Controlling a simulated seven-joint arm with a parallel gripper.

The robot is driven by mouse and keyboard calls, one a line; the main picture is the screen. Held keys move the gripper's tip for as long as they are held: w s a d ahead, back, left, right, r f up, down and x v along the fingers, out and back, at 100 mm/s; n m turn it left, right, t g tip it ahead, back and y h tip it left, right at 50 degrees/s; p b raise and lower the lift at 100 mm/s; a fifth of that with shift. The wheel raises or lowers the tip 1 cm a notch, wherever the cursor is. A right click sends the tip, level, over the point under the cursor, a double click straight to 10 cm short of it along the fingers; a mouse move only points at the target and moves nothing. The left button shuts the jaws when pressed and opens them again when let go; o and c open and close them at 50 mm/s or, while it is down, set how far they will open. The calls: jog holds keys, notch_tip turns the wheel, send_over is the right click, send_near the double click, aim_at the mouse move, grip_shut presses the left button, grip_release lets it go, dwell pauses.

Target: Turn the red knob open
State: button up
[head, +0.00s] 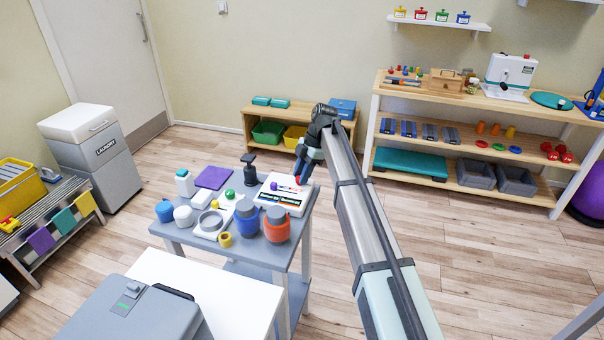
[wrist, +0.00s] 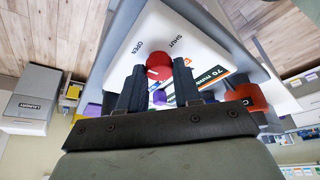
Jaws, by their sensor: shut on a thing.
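The red knob (wrist: 159,60) sits on a white panel (wrist: 195,38) printed with OPEN on the left and SHUT to its right in the wrist view. My gripper (wrist: 159,73) is shut on the knob, one dark finger on each side. Which word the knob points to cannot be told. A small purple part (wrist: 159,97) shows between the fingers, nearer my palm. In the head view the white panel (head: 291,206) lies at the back right of the small grey table, and my gripper (head: 301,178) reaches down to it from above. My fingers largely hide the knob there.
Close by on the grey table (head: 281,250) stand a blue jar (head: 247,222), an orange jar (head: 277,229), a dark pump bottle (head: 249,172) and several white pieces. A white cart top (head: 240,300) stands in front. Open floor lies to the right.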

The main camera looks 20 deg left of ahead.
jog(key=o, duration=1)
jog(key=shift+o, duration=0.2)
jog(key=v, duration=1.4)
jog(key=shift+f, duration=0.1)
